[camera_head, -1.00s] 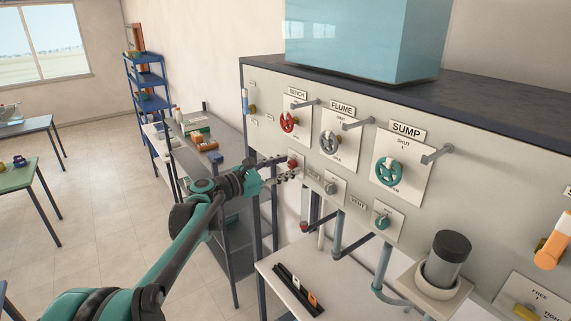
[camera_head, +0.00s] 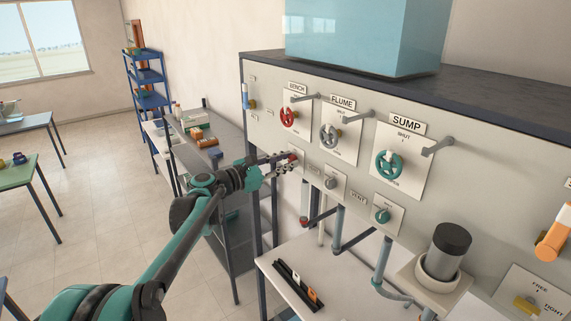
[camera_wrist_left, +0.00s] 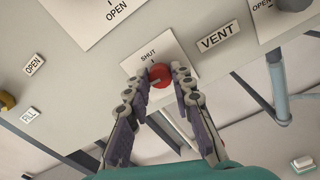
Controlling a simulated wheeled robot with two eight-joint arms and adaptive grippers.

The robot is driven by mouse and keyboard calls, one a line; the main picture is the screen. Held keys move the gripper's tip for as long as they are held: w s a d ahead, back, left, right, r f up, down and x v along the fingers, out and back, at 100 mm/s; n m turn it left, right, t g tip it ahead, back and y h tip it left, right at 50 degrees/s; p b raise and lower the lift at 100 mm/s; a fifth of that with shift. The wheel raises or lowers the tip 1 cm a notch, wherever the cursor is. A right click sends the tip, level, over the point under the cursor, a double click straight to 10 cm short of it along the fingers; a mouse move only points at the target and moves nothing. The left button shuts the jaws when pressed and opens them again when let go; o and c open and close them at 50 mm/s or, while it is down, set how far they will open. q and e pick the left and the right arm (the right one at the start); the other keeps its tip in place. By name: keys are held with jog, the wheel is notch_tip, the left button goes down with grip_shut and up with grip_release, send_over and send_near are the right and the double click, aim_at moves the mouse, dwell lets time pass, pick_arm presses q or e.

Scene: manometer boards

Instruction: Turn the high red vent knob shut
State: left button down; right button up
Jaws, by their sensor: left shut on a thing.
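The red vent knob (camera_head: 293,156) is on a small white plate at the left of the board, below the red BENCH wheel (camera_head: 289,117). My left gripper (camera_head: 286,161) is at this knob, with its fingers on either side of it. In the left wrist view the round red knob (camera_wrist_left: 161,72) sits between the two fingertips, which are shut on it. A pale mark on its face points toward the lower left, away from the SHUT label (camera_wrist_left: 148,53) above. The rest of its plate is partly hidden by the fingers. My right gripper is not in view.
A grey vent knob (camera_head: 331,183) and a teal vent knob (camera_head: 382,216) sit lower right on the board. Grey brackets jut out beside the wheels. Pipes run below the board. A grey shelf cart (camera_head: 232,180) stands left of it.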

pick_arm(q)
jog(key=m+b, duration=0.2)
jog(key=m, duration=0.1)
jog(key=shift+f, duration=0.15)
jog(key=m+b, duration=0.1)
jog(key=m, duration=0.4)
jog(key=shift+b, duration=0.35)
jog(key=m+b, duration=0.1)
jog(key=m, duration=0.3)
jog(key=m+b, duration=0.1)
jog(key=m, duration=0.3)
jog(key=shift+m, duration=0.3)
jog(key=c, duration=1.3)
grip_release()
jog(key=v, duration=1.2)
